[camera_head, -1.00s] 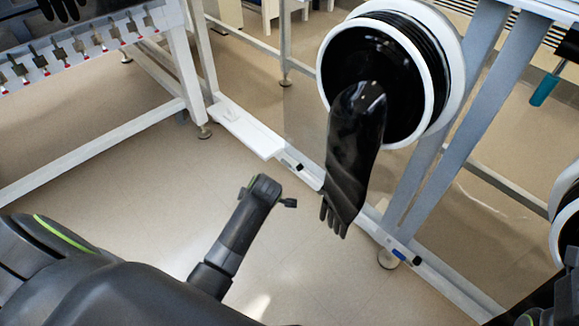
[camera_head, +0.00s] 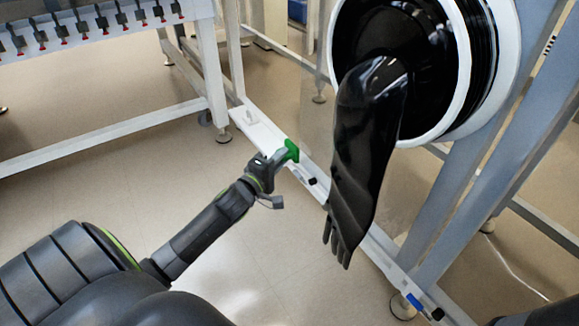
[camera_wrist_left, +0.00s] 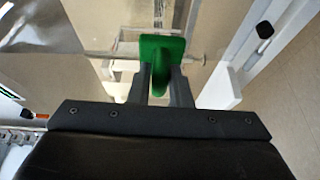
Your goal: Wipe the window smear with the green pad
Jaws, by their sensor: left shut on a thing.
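My left gripper (camera_head: 280,158) is shut on the green pad (camera_head: 291,151) and holds it up in front of a white ledge on the frame, left of the hanging black glove. In the left wrist view the green pad (camera_wrist_left: 160,48) stands out beyond the two grey fingers of the left gripper (camera_wrist_left: 161,75), which grip its green handle. A clear, see-through surface seems to lie behind the pad there. I cannot make out the window smear in either view. My right gripper is not in view.
A black glove (camera_head: 362,150) hangs from a white-rimmed port (camera_head: 462,70) right of my left gripper. A white ledge (camera_head: 265,137) runs low along the frame. A white-framed bench (camera_head: 212,75) stands at the left. The floor between is clear.

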